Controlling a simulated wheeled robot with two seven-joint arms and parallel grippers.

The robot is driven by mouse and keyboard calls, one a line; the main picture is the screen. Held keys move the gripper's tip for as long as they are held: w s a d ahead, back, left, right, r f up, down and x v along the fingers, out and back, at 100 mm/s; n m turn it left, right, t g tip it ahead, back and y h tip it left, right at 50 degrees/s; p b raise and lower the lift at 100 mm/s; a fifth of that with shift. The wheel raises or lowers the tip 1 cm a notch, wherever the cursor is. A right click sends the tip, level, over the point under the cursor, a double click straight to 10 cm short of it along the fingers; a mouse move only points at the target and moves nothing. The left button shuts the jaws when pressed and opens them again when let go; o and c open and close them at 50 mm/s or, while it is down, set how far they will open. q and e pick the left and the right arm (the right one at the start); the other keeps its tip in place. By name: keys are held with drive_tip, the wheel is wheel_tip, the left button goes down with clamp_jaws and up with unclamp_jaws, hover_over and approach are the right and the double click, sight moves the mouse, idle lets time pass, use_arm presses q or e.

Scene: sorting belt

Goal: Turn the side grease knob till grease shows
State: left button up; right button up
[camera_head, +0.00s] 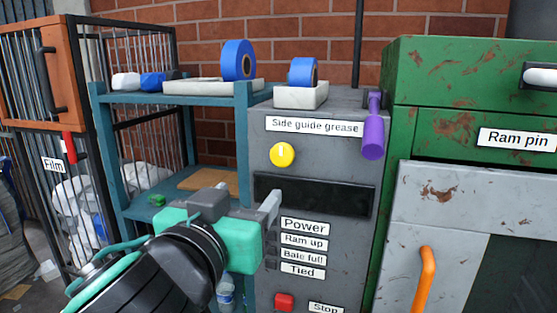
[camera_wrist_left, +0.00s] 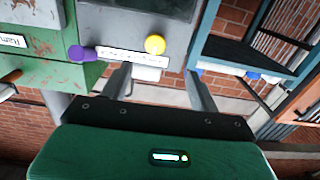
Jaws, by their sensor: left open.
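The yellow round knob (camera_head: 282,154) sits on the grey control panel, below the "Side guide grease" label (camera_head: 314,126). A small light mark shows on its face. A purple lever (camera_head: 373,135) hangs at the panel's right edge. My left gripper (camera_head: 262,198) is below and left of the knob, apart from it. The left wrist view looks inverted; there the open jaws (camera_wrist_left: 158,75) are empty, with the yellow knob (camera_wrist_left: 155,44) beyond them and the purple lever (camera_wrist_left: 82,53) to the left. I see no grease around the knob. My right gripper is not in view.
A dark panel window (camera_head: 313,196) lies below the knob, with labelled buttons and a red button (camera_head: 284,302) lower down. A blue shelf (camera_head: 175,98) holds tape rolls at left. A green machine (camera_head: 470,75) with an orange handle (camera_head: 425,280) stands at right.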

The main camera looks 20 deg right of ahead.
use_arm(q)
drive_tip(key=r, duration=0.1)
drive_tip(key=p, duration=0.7)
approach(281, 157)
drive_tip(key=x, duration=0.7)
drive_tip(key=shift+w+d+r, duration=0.1)
drive_tip(key=shift+w+r, duration=0.05)
drive_tip(key=shift+w, duration=0.05)
drive_tip(key=shift+w+d, duration=0.35)
drive_tip(key=shift+w, duration=0.1)
drive_tip(key=c, duration=1)
drive_tip(key=shift+f, duration=0.2)
